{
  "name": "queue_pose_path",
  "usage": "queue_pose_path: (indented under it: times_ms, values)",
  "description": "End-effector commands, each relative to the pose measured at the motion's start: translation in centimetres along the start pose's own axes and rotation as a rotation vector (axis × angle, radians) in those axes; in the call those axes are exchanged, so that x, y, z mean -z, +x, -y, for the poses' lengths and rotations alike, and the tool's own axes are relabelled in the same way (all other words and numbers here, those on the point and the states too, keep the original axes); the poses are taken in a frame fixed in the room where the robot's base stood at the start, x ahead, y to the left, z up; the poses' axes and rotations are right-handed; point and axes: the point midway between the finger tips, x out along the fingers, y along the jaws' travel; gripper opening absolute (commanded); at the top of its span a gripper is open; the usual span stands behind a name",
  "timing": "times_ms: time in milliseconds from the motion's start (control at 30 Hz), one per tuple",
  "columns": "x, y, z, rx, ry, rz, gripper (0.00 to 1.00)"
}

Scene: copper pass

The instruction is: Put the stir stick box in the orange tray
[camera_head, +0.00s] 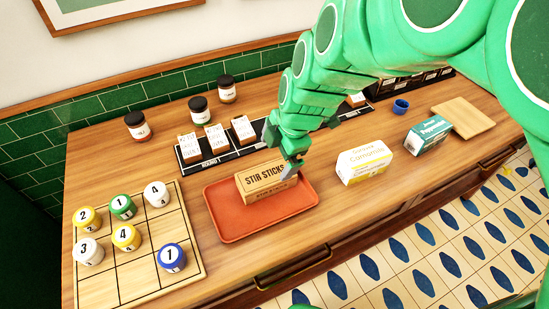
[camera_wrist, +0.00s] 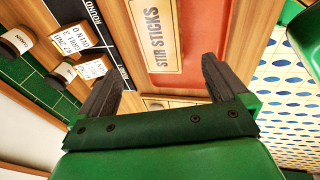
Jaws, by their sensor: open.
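The stir stick box (camera_head: 264,184) is a tan carton lettered "STIR STICKS". It lies in the orange tray (camera_head: 232,229), toward its back, in the head view. The box also shows in the wrist view (camera_wrist: 155,38), with the tray (camera_wrist: 205,25) beside and around it. My gripper (camera_head: 289,168) is at the right end of the box in the head view, and its fingertips are partly hidden there. In the wrist view my gripper (camera_wrist: 160,80) has its fingers wide apart with nothing between them, and the box lies beyond the fingertips.
A wooden grid board (camera_head: 190,272) with numbered jars stands at the left. A black rack (camera_head: 222,149) with small cards is behind the tray. A Curcuma box (camera_head: 362,165), a green-and-white box (camera_head: 427,136), a blue cup (camera_head: 401,106) and a wooden board (camera_head: 463,117) stand to the right.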

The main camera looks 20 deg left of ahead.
Motion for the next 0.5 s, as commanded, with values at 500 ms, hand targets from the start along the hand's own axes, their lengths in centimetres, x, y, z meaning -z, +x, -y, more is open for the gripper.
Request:
queue_pose_path:
  times_ms: [500]
  values:
    - [-0.53,-1.2,0.5,0.004,0.046,0.005,1.0]
